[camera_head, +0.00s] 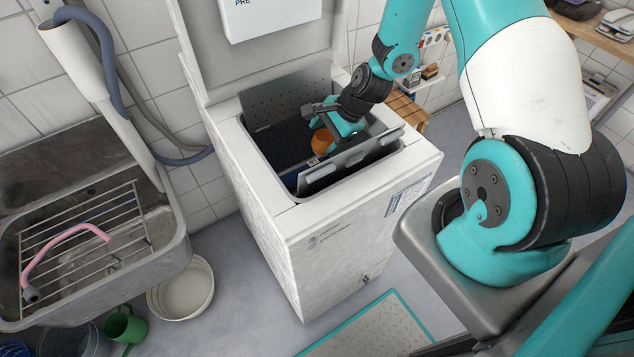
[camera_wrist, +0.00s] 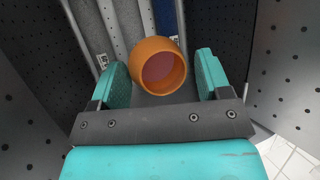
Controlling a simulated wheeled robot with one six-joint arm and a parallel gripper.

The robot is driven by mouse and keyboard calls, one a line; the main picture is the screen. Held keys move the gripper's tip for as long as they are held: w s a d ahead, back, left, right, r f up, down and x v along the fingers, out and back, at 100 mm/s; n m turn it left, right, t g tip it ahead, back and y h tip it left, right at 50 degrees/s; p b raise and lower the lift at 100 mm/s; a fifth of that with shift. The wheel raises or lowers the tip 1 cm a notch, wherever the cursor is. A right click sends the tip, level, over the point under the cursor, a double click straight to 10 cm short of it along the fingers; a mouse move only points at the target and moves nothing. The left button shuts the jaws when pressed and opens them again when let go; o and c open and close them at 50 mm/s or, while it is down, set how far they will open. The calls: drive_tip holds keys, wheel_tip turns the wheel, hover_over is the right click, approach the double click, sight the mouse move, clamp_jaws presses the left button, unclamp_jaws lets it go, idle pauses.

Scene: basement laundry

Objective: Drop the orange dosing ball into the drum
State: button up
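The orange dosing ball (camera_head: 321,141) is a hollow cup inside the open top of the white washing machine (camera_head: 345,240). In the wrist view the ball (camera_wrist: 152,50) shows its round mouth between my two teal fingers, with a narrow gap at the right finger. My gripper (camera_head: 336,135) reaches down into the opening; in the wrist view my gripper (camera_wrist: 163,78) has its fingers spread and looks open. The drum (camera_head: 270,139) has dark perforated walls, with its perforated flaps (camera_head: 291,97) standing open. The drum's bottom is mostly hidden.
The machine's lid (camera_head: 262,55) stands raised at the back. A front flap (camera_head: 350,163) stands close beside my gripper. A sink with a rack (camera_head: 85,240) is at left, with a white basin (camera_head: 182,290) and green watering can (camera_head: 126,326) below.

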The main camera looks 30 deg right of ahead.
drive_tip(key=shift+o, duration=1.4)
drive_tip(key=v, duration=1.7)
drive_tip(key=shift+r, duration=0.2)
drive_tip(key=shift+s, duration=0.1)
drive_tip(key=s+a+r+n+g, duration=0.1)
drive_tip(key=a+r+n, duration=0.55)
drive_tip(key=a, duration=0.25)
drive_tip(key=s+a+r+n+g, duration=0.1)
drive_tip(key=s+a+r+n, duration=0.3)
drive_tip(key=s+a+n, duration=0.3)
drive_tip(key=s+a+r+n+g, duration=0.1)
drive_tip(key=s+a+r+n, duration=0.3)
drive_tip(key=s+a+n, duration=0.4)
drive_tip(key=s+n, duration=0.1)
drive_tip(key=n, duration=0.2)
drive_tip(key=shift+r+g, duration=0.3)
drive_tip(key=shift+r, duration=0.05)
